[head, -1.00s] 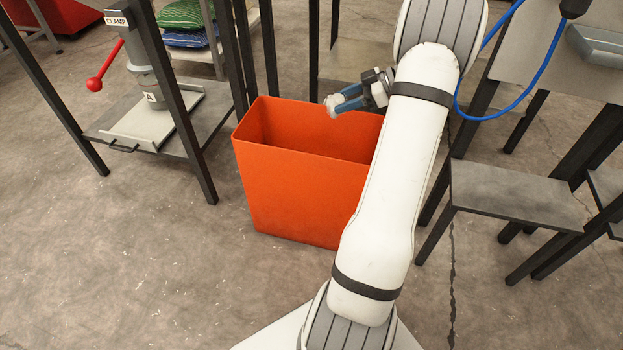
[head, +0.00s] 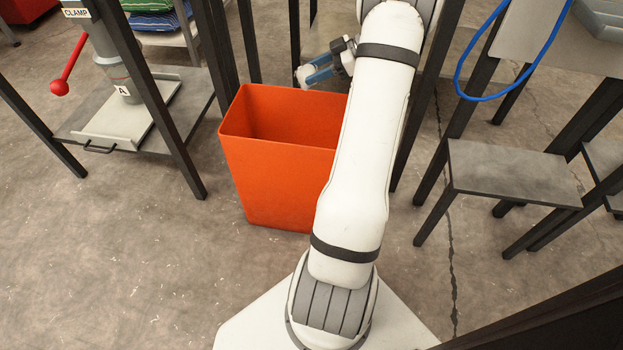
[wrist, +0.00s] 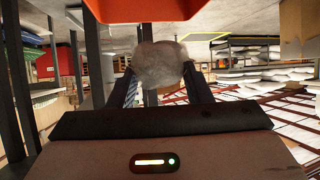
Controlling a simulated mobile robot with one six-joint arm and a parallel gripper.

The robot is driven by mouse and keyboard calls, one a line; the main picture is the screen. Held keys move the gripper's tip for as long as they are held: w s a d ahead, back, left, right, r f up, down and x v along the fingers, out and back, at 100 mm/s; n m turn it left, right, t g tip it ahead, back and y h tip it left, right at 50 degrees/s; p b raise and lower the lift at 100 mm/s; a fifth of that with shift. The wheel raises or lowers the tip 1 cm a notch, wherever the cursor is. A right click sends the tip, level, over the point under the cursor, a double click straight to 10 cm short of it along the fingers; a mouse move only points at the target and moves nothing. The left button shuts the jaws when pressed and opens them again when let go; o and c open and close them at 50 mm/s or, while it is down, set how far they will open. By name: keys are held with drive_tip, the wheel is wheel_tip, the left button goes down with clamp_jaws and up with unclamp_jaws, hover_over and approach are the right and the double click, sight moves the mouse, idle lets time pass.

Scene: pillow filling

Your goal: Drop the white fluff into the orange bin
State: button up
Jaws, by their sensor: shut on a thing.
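The orange bin (head: 270,180) stands on the floor left of my arm, open at the top; my arm hides its right side. My gripper (head: 318,75) shows at the bin's back edge in the head view. It is shut on a small clump of white fluff (head: 303,76). In the wrist view the fluff (wrist: 161,64) sits between the two fingertips, just below part of the orange bin (wrist: 165,10) at the top of the picture. I cannot tell whether the fluff is over the opening or behind the rim.
A clamp stand with a red-knobbed lever (head: 60,87) stands at the left on a low shelf. Striped pillows (head: 155,20) lie behind it. A grey bench (head: 510,170) and a blue hose (head: 470,98) are at the right. Dark posts rise behind the bin.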

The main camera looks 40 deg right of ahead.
sight(316, 89)
drive_tip(key=shift+f+b, duration=0.35)
drive_tip(key=shift+f, duration=2.55)
drive_tip(key=o, duration=1)
drive_tip(key=shift+o, duration=0.2)
drive_tip(key=shift+s, duration=0.1)
drive_tip(key=p+v, duration=0.2)
drive_tip(key=v, duration=0.5)
drive_tip(key=shift+d+r, duration=0.2)
drive_tip(key=shift+d, duration=0.1)
drive_tip(key=shift+s, duration=0.15)
